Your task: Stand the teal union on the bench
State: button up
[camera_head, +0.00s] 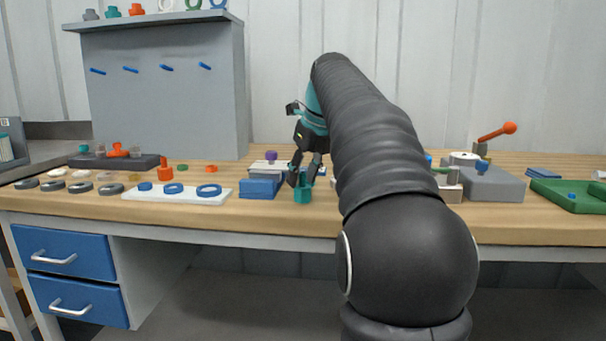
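The teal union (303,196) is a small teal piece near the front of the wooden bench (400,228). It looks upright, with its lower end at or just above the bench top; I cannot tell if it touches. My gripper (304,183) points down at it, with one dark finger on the left and one on the right of its upper part. The fingers are spread about the union's width apart. I cannot tell whether they press on it. The fingers hide part of its upper end.
A blue block (259,188) is close on the left, beside a white tray (226,196) with blue rings. Left are several loose rings and a dark rack (115,161). A grey fixture (490,184) with an orange-knobbed lever and a green tray (565,193) stand right. The bench's front strip is clear.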

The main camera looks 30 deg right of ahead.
jog(key=p+v, duration=0.3)
jog(key=v, duration=0.9)
jog(key=s+a+f+n, duration=1)
jog(key=a+f+n, duration=0.15)
jog(key=n, duration=0.55)
jog(key=s+a+f+n, duration=0.3)
jog(key=s+f+n, duration=0.3)
jog(key=f+n, duration=0.2)
jog(key=s+a+f+n+t+h, duration=0.1)
jog(key=s+a+f+n, duration=0.2)
jog(key=s+f+n, duration=0.4)
notch_tip(320, 180, down, 5)
jog(key=shift+s+r+n, duration=0.15)
jog(key=shift+s+n, duration=0.15)
jog(key=shift+n, duration=0.6)
